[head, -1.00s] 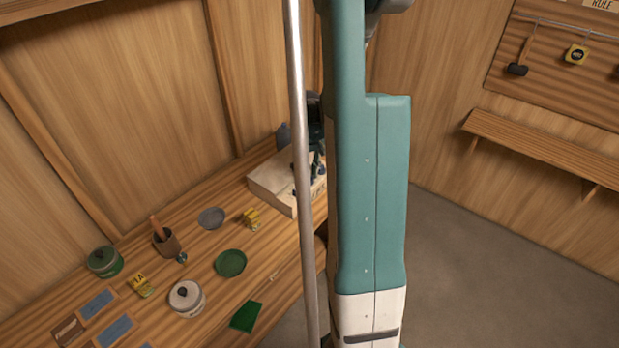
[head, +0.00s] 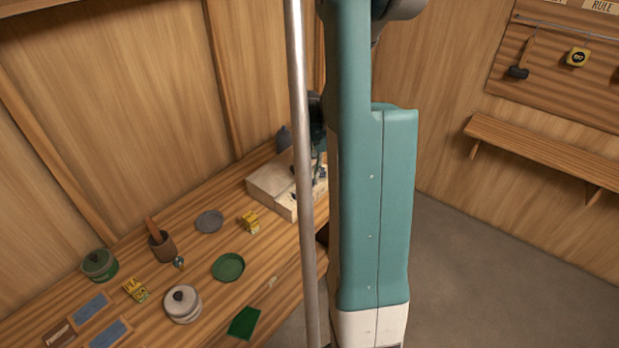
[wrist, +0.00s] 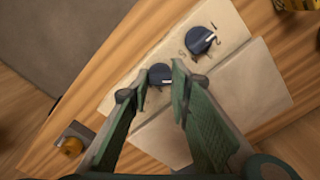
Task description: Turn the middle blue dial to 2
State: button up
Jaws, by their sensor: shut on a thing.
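A pale box (head: 268,190) stands at the far end of the wooden bench in the head view. Its pale panel (wrist: 122,95) fills the middle of the wrist view. My gripper (wrist: 160,70) has its green fingers on either side of a dark blue dial (wrist: 160,77), shut on it. A light pointer line shows on this dial; the number it points to is not readable. A second blue dial (wrist: 202,40) with a white pointer and small printed marks sits up and to the right, free of the fingers. My left finger covers part of the panel beyond, so any other dial there is hidden.
A brass knob on a grey plate (wrist: 70,146) lies at lower left in the wrist view. The bench (head: 205,262) also holds a green dish (head: 228,267), lidded pots (head: 182,304) and a yellow block (head: 249,222). A dark bottle (head: 283,137) stands behind the box.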

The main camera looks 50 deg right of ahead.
jog(key=o, duration=0.9)
jog(key=shift+n+p, duration=0.3)
jog(key=shift+n, duration=0.2)
